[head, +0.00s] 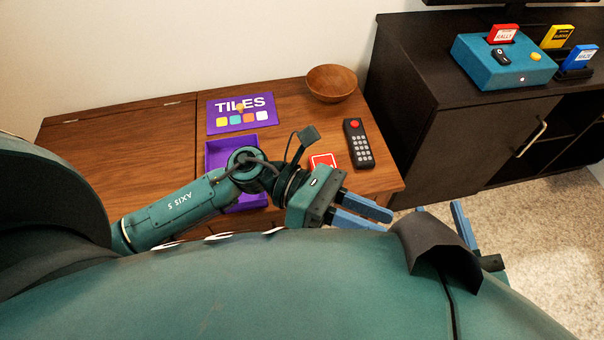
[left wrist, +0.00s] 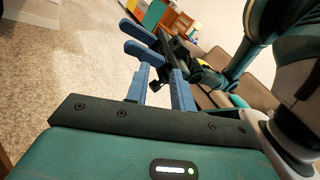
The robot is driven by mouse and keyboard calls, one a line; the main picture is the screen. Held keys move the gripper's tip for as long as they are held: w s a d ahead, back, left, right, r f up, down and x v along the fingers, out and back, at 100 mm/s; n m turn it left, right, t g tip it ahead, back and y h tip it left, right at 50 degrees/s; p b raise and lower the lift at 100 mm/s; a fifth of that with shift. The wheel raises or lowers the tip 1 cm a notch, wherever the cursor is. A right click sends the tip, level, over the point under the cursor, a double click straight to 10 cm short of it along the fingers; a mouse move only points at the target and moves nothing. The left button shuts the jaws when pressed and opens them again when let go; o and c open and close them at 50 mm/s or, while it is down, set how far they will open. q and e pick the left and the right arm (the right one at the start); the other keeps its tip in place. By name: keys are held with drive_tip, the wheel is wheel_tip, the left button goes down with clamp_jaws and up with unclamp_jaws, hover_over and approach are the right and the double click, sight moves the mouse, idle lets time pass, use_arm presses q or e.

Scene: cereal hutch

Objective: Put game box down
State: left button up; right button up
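The purple game box is on the wooden cabinet top. Its lid (head: 240,115), marked "TILES" with coloured squares, is behind the purple tray part (head: 216,155). My left arm crosses in front of the tray and hides much of it. My left gripper (head: 385,216) is to the right of the box, near the cabinet's front right corner, with its blue fingers apart and nothing between them. Its fingers also show empty in the left wrist view (left wrist: 157,88). My right gripper (head: 438,207) is over the carpet, fingers apart and empty, partly hidden by my body.
A wooden bowl (head: 331,83), a black remote (head: 357,145) and a red-and-white card (head: 323,160) are on the wooden cabinet (head: 160,130). A dark cabinet (head: 440,150) to the right bears a teal console (head: 500,66) and game cartridges. The cabinet's left top is clear.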

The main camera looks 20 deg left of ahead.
use_arm(q)
drive_tip(key=w+a+r+n+t+y, duration=0.1)
drive_tip(key=a+r+n+t, duration=0.1)
drive_tip(key=n+t, duration=0.6)
drive_tip(key=w+a+r+n+t+y, duration=0.1)
drive_tip(key=n+t, duration=0.8)
drive_tip(key=n, duration=1.2)
drive_tip(key=shift+w+a+r+t, duration=0.3)
drive_tip(key=shift+w+a+r, duration=0.2)
drive_tip(key=shift+a+r, duration=0.6)
drive_tip(key=shift+o, duration=0.4)
drive_tip(key=a+f+n+t+y, duration=0.2)
drive_tip(key=a+f+n+y, duration=0.3)
drive_tip(key=n, duration=0.8)
drive_tip(key=y, duration=0.2)
drive_tip(key=shift+n+y, duration=0.3)
drive_tip(key=shift+s+a+f+n, duration=0.1)
drive_tip(key=shift+a+f+n, duration=0.15)
drive_tip(key=shift+n, duration=0.25)
drive_tip(key=shift+d, duration=0.1)
